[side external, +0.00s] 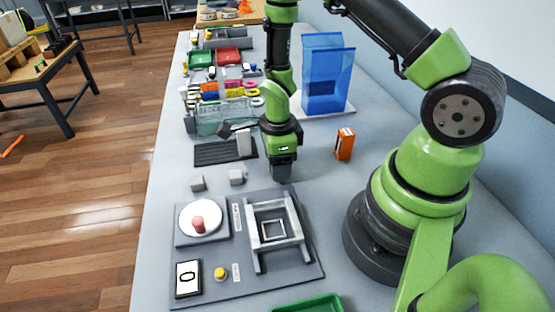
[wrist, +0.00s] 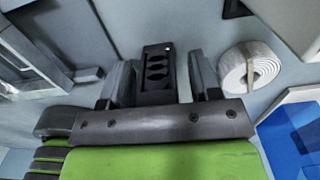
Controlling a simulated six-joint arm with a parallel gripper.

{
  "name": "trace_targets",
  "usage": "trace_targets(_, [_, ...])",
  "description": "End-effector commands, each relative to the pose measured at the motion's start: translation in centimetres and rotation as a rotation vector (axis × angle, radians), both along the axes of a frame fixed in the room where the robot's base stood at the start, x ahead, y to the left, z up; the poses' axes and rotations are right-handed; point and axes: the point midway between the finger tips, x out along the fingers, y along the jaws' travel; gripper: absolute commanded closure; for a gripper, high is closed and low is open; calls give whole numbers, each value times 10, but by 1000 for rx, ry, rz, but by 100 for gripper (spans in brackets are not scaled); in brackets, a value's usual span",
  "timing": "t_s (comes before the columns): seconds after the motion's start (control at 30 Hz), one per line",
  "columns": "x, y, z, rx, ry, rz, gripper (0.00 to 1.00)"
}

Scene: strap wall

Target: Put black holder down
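The black holder (wrist: 155,72) is a narrow black piece with a row of cutouts, in the middle of the wrist view. My gripper (wrist: 162,70) has one grey finger on each side of it. The left finger is very close to the holder, and a narrow light gap shows between the holder and the right finger. In the side view my gripper (side external: 281,178) points straight down, low over the grey table. The holder cannot be made out there, and its lower part and contact with the table are hidden.
A white rolled strap (wrist: 248,66) lies right of the fingers. A grey fixture board (side external: 300,278) with a frame stands in front, an orange box (side external: 344,144) to the right, and a blue translucent holder (side external: 328,75) behind.

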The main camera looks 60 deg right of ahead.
Motion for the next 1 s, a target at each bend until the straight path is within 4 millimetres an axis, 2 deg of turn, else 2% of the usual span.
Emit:
trace_targets(0.23, [0,0,2,0,-1,0,43])
trace_targets(0.37, [1,0,12,0,-4,0,43])
trace_targets(0.8, [1,0,95,-2,-8,1,43])
trace_targets(1.0, [1,0,118,-2,-4,1,43])
